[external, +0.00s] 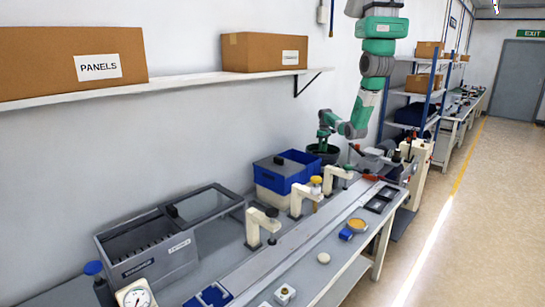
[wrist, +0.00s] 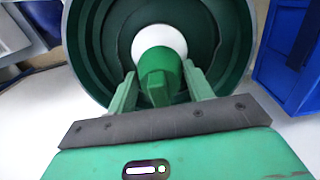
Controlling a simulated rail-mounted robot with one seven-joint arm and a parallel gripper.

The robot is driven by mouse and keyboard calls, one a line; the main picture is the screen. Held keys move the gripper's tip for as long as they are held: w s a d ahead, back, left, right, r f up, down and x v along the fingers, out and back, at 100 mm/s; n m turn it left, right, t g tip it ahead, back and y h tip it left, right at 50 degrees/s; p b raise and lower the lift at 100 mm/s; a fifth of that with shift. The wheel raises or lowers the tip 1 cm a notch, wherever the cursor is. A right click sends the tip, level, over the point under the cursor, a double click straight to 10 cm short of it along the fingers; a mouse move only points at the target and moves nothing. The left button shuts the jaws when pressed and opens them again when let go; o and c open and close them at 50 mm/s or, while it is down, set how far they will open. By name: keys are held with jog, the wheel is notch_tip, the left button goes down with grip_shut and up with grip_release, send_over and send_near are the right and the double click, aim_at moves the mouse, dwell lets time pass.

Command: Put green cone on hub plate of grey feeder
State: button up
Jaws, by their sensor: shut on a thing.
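My gripper (wrist: 160,84) is shut on the green cone (wrist: 158,72), which shows between its two fingers in the wrist view. Beyond the cone is a round white hub plate (wrist: 160,37) in the middle of a bowl feeder. The feeder bowl (wrist: 84,60) looks dark green inside and has stepped walls. The cone overlaps the lower part of the white plate in the picture; I cannot tell whether they touch. In the external view my gripper (external: 322,142) is at the dark feeder (external: 323,156) by the wall, and the cone cannot be made out.
A blue bin (external: 283,171) stands just left of the feeder and shows at the right of the wrist view (wrist: 285,62). Cream posts (external: 303,200) stand in front, beside a long rail (external: 285,240). A shelf with boxes (external: 265,52) hangs on the wall.

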aim_at(323, 150)
jog(key=shift+f, duration=1.95)
jog(key=shift+f, duration=0.1)
jog(key=o, duration=1)
notch_tip(323, 150, up, 12)
jog(key=shift+r, duration=0.1)
